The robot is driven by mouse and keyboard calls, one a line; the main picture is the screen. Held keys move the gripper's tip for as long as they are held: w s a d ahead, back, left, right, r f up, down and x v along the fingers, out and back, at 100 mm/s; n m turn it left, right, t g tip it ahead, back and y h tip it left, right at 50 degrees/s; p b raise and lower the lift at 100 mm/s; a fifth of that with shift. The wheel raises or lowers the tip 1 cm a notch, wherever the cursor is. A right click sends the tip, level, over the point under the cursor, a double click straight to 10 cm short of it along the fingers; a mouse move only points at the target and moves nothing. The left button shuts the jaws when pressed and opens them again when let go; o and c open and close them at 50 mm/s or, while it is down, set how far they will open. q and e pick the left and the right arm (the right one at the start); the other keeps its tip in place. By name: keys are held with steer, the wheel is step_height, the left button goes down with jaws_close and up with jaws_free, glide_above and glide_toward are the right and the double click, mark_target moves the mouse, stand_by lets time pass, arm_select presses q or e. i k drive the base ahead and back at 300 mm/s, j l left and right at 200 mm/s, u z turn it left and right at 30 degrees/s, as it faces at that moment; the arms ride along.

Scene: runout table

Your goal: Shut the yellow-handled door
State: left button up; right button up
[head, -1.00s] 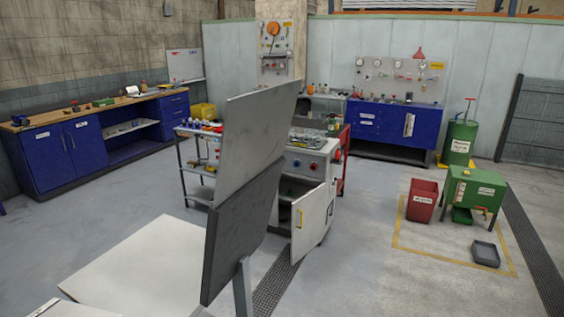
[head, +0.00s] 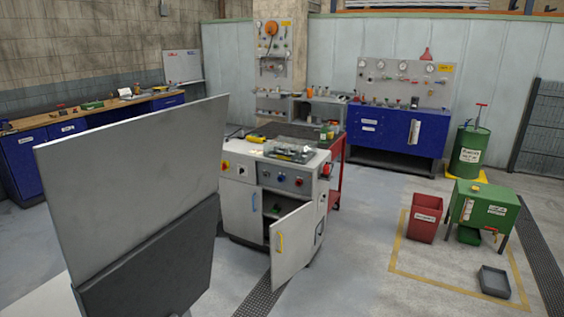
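The yellow-handled door (head: 292,246) is a light grey panel on the front of a white machine cabinet (head: 241,203) in the middle of the head view. It stands open, swung out toward me, with its yellow handle (head: 280,242) on the outer face. A dark interior shows behind it. To its left is a closed door with a blue handle (head: 254,202). Neither of my grippers is in view.
A large grey panel (head: 135,185) with a dark lower part stands close in front at left. Clear floor (head: 350,260) lies right of the cabinet. A red bin (head: 425,219), a green tank (head: 483,208) and a dark tray (head: 494,281) stand farther right.

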mark_target(290, 237)
steer(key=i+l, duration=0.3)
steer(key=i, duration=0.15)
steer(key=i+l, duration=0.3)
steer(key=i, duration=0.2)
steer(key=i+l+u, duration=0.1)
steer(key=i+l, duration=0.3)
steer(key=i+l+u, duration=0.1)
steer(key=i+l, duration=0.25)
steer(key=l, duration=0.15)
steer(key=i+l+u, duration=0.1)
steer(key=i+l, duration=0.25)
steer(key=l, duration=0.15)
steer(key=i+l+u, duration=0.1)
steer(key=i+l, duration=0.8)
